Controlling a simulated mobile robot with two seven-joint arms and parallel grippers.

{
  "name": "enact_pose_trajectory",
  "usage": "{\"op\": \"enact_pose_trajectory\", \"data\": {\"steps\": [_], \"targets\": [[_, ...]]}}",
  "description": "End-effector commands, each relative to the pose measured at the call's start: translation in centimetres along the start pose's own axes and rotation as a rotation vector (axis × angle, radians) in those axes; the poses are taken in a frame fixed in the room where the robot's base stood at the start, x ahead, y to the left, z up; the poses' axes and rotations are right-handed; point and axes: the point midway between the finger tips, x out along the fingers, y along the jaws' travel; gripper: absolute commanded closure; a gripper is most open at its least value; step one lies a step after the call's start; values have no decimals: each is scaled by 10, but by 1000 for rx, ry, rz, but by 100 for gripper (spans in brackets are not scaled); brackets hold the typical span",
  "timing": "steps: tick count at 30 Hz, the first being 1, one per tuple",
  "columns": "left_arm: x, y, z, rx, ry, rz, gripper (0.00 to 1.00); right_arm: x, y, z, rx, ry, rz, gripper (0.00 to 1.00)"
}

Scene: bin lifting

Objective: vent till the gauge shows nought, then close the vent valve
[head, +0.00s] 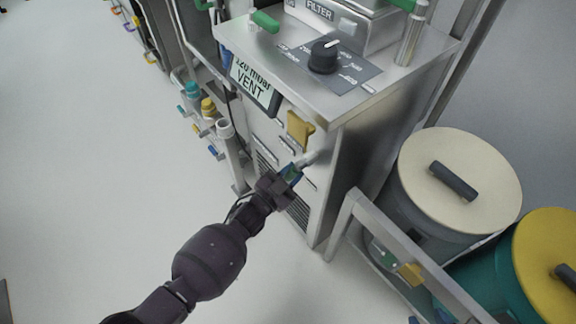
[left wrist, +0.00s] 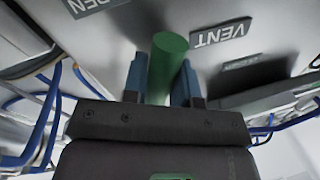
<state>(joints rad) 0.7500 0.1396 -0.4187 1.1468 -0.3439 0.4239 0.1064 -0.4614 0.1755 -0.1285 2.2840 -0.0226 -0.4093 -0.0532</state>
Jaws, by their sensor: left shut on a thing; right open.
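The gauge display (head: 254,86) on the cabinet's front reads about 120 mbar, with VENT below it. In the left wrist view my left gripper (left wrist: 160,82) is shut on a green handle (left wrist: 168,58), one blue finger on each side. A VENT label (left wrist: 220,33) is right of that handle, and part of an OPEN label (left wrist: 88,5) is at upper left.
The cabinet top (head: 250,38) carries a black knob (head: 324,55) and a FILTER unit (head: 367,35). A cream-lidded bin (head: 460,205) and a yellow-lidded bin (head: 548,265) stand at right. The floor (head: 90,170) at left is clear.

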Motion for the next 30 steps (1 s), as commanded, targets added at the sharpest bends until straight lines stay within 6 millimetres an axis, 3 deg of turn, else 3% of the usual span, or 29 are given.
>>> {"op": "enact_pose_trajectory", "data": {"steps": [15, 30], "targets": [[-5, 24, -5, -333, -68, 0, 100, -4, 3, -3, 39, -4, 7, 57], [-7, 30, -5, -402, -81, 1, 100, -7, 3, 6, 46, -25, 8, 57]]}}
